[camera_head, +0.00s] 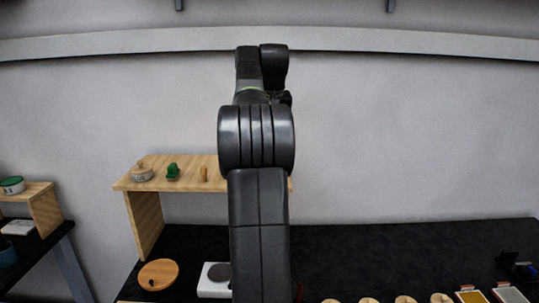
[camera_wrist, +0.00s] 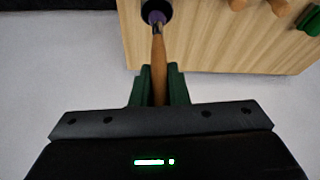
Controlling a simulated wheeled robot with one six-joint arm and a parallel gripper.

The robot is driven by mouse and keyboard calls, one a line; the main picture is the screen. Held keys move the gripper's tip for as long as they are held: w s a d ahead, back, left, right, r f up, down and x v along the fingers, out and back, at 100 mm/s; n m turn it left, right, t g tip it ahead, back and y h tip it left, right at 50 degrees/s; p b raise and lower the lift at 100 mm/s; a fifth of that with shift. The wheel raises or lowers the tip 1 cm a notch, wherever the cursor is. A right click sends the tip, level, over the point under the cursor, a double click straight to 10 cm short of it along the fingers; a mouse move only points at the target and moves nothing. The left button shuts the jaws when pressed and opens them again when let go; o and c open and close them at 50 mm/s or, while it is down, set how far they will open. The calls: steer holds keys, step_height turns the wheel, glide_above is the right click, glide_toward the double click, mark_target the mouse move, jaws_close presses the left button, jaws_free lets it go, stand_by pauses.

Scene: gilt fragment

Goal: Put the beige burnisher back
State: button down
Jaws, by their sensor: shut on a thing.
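My gripper (camera_wrist: 160,70) shows in the wrist view with its green fingers shut on a slim tool with a tan-brown wooden shaft (camera_wrist: 158,48), which looks like the burnisher. The tool's far end has a purple part (camera_wrist: 156,17), which overlaps a dark round holder or cup (camera_wrist: 167,8) at the edge of a wooden board (camera_wrist: 205,45). I cannot tell whether the tip is inside the cup or only in front of it. In the head view my arm hides the gripper and the tool.
The wooden shelf (camera_head: 148,222) carries a lidded pot (camera_head: 142,174), a green object (camera_head: 173,172) and a small wooden piece (camera_head: 204,174). Below are a round wooden lid (camera_head: 158,274) and a white device (camera_head: 208,288). The black table (camera_head: 400,255) is clear at centre right.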

steer(key=shift+f, duration=3.5)
steer(key=shift+f, duration=0.2)
steer(key=c, duration=1.4)
jaws_free()
steer(key=shift+r, duration=0.1)
steer(key=v, duration=1.2)
steer(key=shift+b, duration=0.3)
steer(key=shift+r, duration=0.15)
